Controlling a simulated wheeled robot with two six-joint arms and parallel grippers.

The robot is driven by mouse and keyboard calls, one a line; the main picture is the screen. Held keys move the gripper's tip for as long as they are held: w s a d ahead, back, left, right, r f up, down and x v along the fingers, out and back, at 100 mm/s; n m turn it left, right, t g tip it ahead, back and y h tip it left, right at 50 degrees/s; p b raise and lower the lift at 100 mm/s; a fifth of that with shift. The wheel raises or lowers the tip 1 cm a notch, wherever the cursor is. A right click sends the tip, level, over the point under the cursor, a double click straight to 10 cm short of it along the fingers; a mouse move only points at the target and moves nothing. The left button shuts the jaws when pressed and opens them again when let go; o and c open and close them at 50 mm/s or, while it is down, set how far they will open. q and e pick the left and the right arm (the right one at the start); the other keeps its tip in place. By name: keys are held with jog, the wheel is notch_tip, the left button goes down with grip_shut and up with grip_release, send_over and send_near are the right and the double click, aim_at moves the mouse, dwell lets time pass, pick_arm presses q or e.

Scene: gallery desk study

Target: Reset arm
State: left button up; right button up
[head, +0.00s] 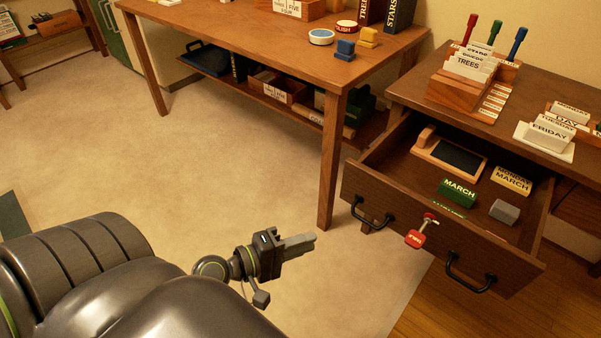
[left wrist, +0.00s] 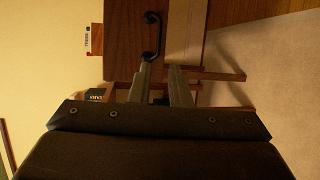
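My left gripper (head: 308,241) reaches in from the lower left in the head view, over the pale floor. It is clear of the desks and the open drawer (head: 390,200), which is to its right. In the left wrist view, the two fingers of the left gripper (left wrist: 160,72) stand apart with a narrow gap and nothing between them. A black handle (left wrist: 153,38) on a brown wooden front shows beyond the fingertips. My right gripper is not in view.
The drawer holds a green MARCH block (head: 458,190), a grey block (head: 504,211) and a framed dark pad (head: 450,156). A red-tagged key (head: 416,238) hangs at its front. A wooden table (head: 230,30) stands behind. The floor (head: 200,150) around the gripper is free.

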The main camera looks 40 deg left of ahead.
pick_arm(q)
jog(key=shift+s+a+r, duration=0.1)
jog(key=shift+s, duration=0.1)
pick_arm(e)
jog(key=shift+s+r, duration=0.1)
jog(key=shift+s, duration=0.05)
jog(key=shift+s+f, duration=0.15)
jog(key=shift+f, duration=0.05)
